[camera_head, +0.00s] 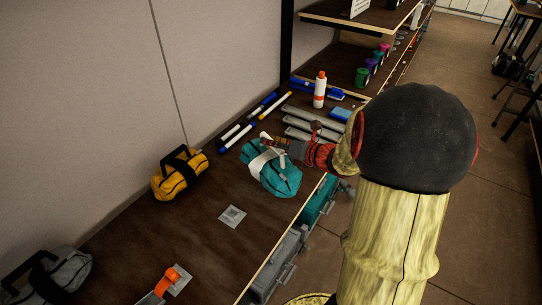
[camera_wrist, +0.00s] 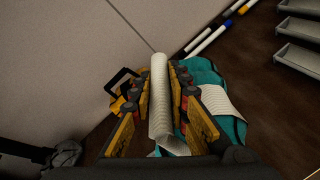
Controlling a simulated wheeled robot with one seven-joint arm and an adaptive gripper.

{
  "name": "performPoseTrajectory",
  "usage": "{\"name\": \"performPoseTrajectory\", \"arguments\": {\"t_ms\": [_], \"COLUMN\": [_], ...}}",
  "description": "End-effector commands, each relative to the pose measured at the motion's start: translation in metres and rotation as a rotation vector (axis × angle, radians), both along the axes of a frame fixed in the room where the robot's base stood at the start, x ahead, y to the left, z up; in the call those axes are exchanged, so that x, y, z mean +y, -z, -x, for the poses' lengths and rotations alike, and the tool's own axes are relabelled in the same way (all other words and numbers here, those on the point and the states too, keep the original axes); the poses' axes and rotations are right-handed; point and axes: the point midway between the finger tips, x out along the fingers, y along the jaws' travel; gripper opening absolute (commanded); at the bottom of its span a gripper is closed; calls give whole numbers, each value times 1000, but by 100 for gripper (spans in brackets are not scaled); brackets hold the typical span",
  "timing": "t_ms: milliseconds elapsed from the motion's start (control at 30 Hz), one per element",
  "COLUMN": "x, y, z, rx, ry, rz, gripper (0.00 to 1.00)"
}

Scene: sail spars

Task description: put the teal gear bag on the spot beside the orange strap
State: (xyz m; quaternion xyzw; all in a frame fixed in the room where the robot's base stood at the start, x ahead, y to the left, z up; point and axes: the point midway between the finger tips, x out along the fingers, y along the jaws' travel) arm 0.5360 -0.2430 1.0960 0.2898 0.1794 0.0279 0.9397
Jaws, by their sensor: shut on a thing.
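The teal gear bag (camera_head: 268,178), with a white band and handle, is on or just above the brown shelf; I cannot tell whether it touches. My gripper (camera_head: 284,147) is shut on its white handle (camera_wrist: 159,95), which runs between the fingers (camera_wrist: 163,80) in the wrist view. The bag's teal body (camera_wrist: 205,72) shows behind and right of the fingers. The orange strap (camera_head: 166,279) is at the bottom of the head view, by a grey square plate (camera_head: 181,281). Another grey square plate (camera_head: 232,216) lies bare between the strap and the bag.
A yellow bag (camera_head: 179,176) stands by the wall, and a grey bag (camera_head: 48,278) is at lower left. Blue and white rods (camera_head: 240,132), a white bottle with an orange cap (camera_head: 320,91) and grey trays (camera_head: 315,118) lie beyond the teal bag. Shelf around the bare plate is clear.

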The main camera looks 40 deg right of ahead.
Motion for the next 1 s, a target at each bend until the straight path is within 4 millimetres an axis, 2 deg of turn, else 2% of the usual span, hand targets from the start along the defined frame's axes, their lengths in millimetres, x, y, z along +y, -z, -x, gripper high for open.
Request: {"name": "performPoseTrajectory", "arguments": {"t_ms": [33, 200, 333, 567, 833, 1000], "x": [-6, -20, -28, -33, -37, -37], "y": [7, 35, 48, 57, 93, 93], "z": [-9, -26, -36, -43, -48, -48], "rx": [-1, 1, -1, -2, -1, -3], "ry": [-1, -1, 0, 0, 0, 1], "rz": [0, -2, 0, 1, 0, 1], "gripper": [0, 0, 0, 0, 0, 0]}}
